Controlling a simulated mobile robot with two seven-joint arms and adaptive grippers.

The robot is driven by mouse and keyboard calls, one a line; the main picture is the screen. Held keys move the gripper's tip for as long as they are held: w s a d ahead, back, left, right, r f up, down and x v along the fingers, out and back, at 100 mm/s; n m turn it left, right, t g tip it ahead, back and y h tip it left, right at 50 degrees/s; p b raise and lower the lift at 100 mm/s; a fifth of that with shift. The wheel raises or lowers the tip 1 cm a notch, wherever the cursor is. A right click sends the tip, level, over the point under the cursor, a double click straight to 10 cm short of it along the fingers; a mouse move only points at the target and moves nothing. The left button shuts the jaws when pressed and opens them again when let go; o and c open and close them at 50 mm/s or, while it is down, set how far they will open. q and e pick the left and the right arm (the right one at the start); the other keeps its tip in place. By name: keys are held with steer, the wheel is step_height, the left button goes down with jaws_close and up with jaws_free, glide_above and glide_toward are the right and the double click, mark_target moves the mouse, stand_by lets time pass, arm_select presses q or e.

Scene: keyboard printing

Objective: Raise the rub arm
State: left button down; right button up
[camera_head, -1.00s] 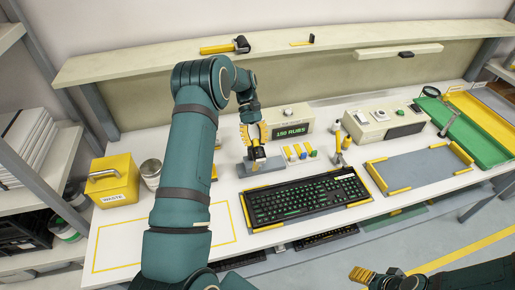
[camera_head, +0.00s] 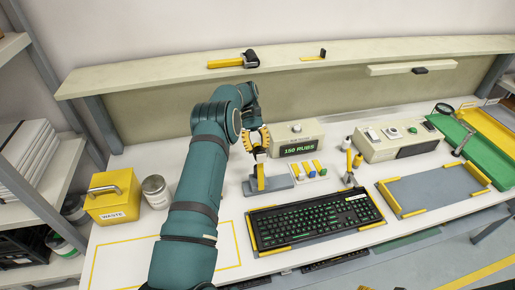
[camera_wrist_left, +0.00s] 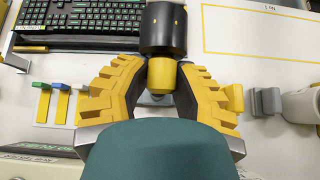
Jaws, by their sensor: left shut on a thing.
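The rub arm (camera_head: 260,176) stands on a small grey base (camera_head: 268,187) behind the keyboard (camera_head: 316,217). Its yellow bar looks upright in the head view. My left gripper (camera_head: 258,145) is at its top, shut on the rub arm. In the left wrist view, my yellow ridged fingers (camera_wrist_left: 160,76) close from both sides on its yellow part, beside a black cylinder (camera_wrist_left: 163,30). The exact finger contact is partly hidden. My right gripper is out of view.
A counter box (camera_head: 298,149) reading 150 RUBS stands behind the rub arm. Several small coloured tabs (camera_head: 308,171) lie to its right. A yellow waste box (camera_head: 112,196) and a metal can (camera_head: 156,192) stand left of my left arm. A grey tray (camera_head: 433,190) is at right.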

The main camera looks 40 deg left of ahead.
arm_select(q)
steer(key=shift+f, duration=0.25)
steer(key=c, duration=0.7)
jaws_free()
steer(key=shift+c, duration=0.2)
steer(key=shift+r, duration=0.1)
steer(key=shift+r, duration=0.15)
